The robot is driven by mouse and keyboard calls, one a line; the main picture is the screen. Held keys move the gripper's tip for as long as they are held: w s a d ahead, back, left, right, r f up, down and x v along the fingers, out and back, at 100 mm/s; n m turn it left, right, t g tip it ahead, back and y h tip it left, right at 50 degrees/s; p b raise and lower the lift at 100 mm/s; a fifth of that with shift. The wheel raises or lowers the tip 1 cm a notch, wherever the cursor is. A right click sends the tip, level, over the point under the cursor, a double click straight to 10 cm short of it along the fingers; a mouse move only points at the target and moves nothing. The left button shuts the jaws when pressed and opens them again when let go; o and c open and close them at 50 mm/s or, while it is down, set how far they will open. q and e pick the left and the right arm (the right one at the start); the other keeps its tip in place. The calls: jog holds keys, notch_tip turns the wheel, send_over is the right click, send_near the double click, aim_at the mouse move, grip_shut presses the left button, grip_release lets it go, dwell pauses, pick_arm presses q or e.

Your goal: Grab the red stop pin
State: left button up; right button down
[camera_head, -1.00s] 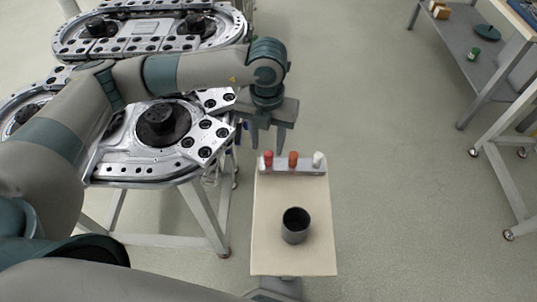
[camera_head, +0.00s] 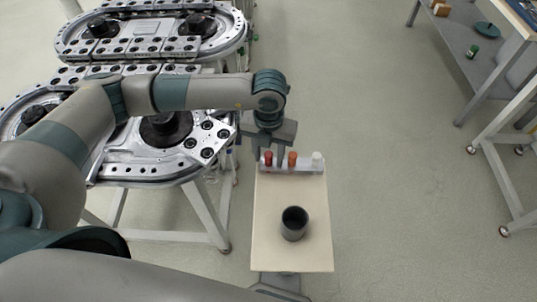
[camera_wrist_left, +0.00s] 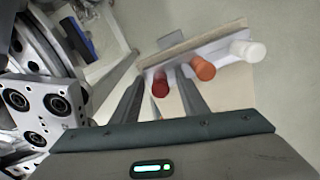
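The red stop pin (camera_head: 268,158) stands at the left end of a small grey rack (camera_head: 291,169) at the far end of a light tray table. In the left wrist view the red pin (camera_wrist_left: 160,84) shows between the two fingers of my left gripper (camera_wrist_left: 157,78). In the head view my left gripper (camera_head: 265,155) points down at the rack around the red pin. Its fingers are apart, and contact with the pin cannot be seen. An orange pin (camera_head: 292,159) and a white pin (camera_head: 317,158) stand to the right. My right gripper is not in view.
A dark grey cup (camera_head: 294,223) stands on the light tray table (camera_head: 268,250). The metal ring track (camera_head: 120,172) lies to the left, close to my left arm. A shelf unit (camera_head: 462,45) stands at the right. Open floor lies between table and shelf.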

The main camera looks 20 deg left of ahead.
pick_arm(q)
jog(key=shift+f, duration=0.1)
jog(key=shift+c, duration=0.2)
grip_shut()
dwell(0.4)
